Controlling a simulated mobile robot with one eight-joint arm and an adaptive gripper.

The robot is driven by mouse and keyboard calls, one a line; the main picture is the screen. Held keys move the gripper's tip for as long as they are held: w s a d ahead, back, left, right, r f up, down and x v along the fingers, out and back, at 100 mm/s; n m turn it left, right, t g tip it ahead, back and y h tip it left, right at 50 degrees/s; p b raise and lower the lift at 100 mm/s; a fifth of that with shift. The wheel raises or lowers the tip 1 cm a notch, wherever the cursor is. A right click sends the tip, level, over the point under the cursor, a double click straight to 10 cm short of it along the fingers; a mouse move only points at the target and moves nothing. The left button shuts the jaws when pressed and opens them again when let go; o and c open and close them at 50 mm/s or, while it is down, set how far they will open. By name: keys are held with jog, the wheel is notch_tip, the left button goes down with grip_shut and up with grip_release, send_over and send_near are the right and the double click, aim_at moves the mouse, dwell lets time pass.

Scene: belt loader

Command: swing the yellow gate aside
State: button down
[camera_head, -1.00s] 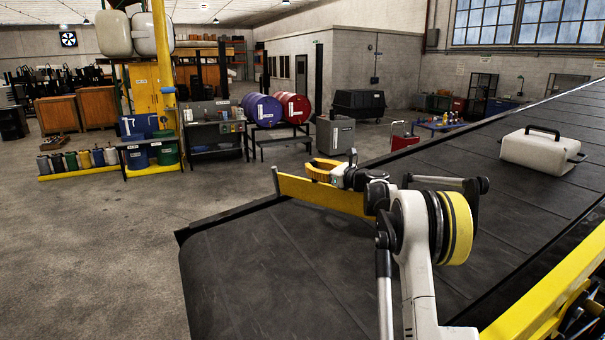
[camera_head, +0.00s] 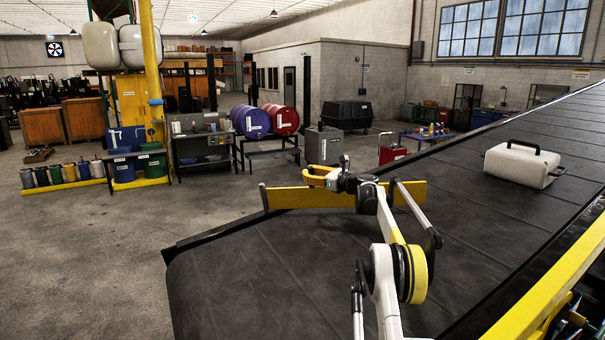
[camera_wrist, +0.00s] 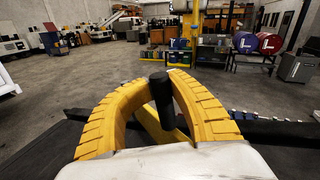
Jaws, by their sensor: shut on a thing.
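The yellow gate (camera_head: 290,198) is a flat bar that stands on edge across the lower part of the dark belt, nearly level in the head view. My gripper (camera_head: 310,177) is at the gate's left half, with its yellow fingers over the top edge. In the wrist view, my gripper (camera_wrist: 166,76) has its curved fingers closed around a black upright handle (camera_wrist: 161,95). A piece of the yellow gate (camera_wrist: 160,128) shows below and behind the handle. My arm hides part of the gate's right half in the head view.
The belt (camera_head: 240,275) slopes up to the right. A white case with a black handle (camera_head: 522,165) lies on it, upslope of the gate. A yellow side rail (camera_head: 550,290) runs along the near right. Open concrete floor lies to the left, with drums and bins beyond.

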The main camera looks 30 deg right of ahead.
jog(key=shift+s+d, duration=0.2)
jog(key=shift+d, duration=0.2)
